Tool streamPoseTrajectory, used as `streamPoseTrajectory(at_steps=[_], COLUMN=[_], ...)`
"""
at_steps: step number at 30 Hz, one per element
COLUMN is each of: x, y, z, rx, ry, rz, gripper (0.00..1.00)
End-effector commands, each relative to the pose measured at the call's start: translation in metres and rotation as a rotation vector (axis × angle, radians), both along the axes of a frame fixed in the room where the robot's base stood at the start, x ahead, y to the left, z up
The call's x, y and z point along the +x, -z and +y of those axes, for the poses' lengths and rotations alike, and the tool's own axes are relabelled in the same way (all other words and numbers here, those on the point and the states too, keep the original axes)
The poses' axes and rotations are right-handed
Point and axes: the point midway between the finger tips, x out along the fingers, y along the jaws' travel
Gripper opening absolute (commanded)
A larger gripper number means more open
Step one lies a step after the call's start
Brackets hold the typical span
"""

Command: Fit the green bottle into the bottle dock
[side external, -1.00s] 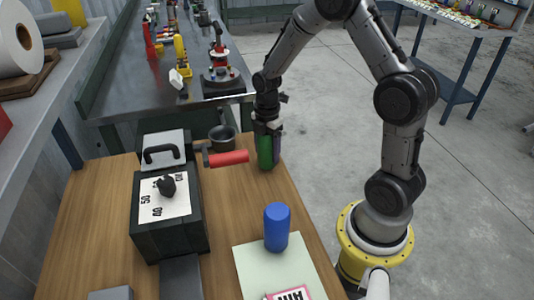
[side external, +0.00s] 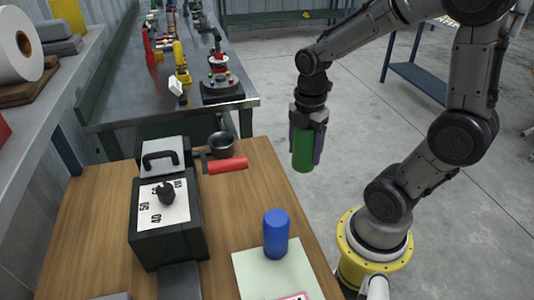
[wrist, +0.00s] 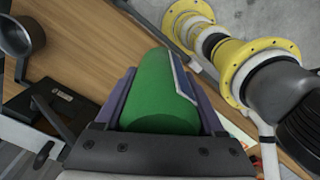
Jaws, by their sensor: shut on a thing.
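The green bottle (side external: 302,152) is held in my gripper (side external: 308,138), off the right edge of the table and above the floor in the side view. It hangs close to upright with its lower end free. In the wrist view the green bottle (wrist: 158,92) lies between the purple-grey fingers of my gripper (wrist: 166,100), which are shut on it. A small blue patch with a pale rim shows along its right side there. I cannot tell which thing is the bottle dock.
A blue cylinder (side external: 276,233) stands upright on a pale mat (side external: 252,272) near the table's front right. A black box with a dial (side external: 166,193) stands at left. A red handle (side external: 227,165) and a grey pot (side external: 222,144) are behind. The wooden tabletop (side external: 232,205) between them is clear.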

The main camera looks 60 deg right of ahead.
Motion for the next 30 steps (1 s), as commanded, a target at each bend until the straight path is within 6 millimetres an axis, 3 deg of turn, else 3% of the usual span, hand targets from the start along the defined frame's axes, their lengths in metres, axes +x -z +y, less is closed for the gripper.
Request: streamPoseTrajectory(at_steps=[4,8,20,30], x=[0.011,0.043,0.182,0.280], y=[-0.005,-0.014,-0.038,-0.037], z=[-0.001,-0.003,0.010,0.048], rx=[0.000,0.000,0.000,0.000], ry=[0.039,0.148,0.679,1.126], rz=[-0.002,-0.001,0.000,0.000], gripper=[0.06,0.06,0.06,0.06])
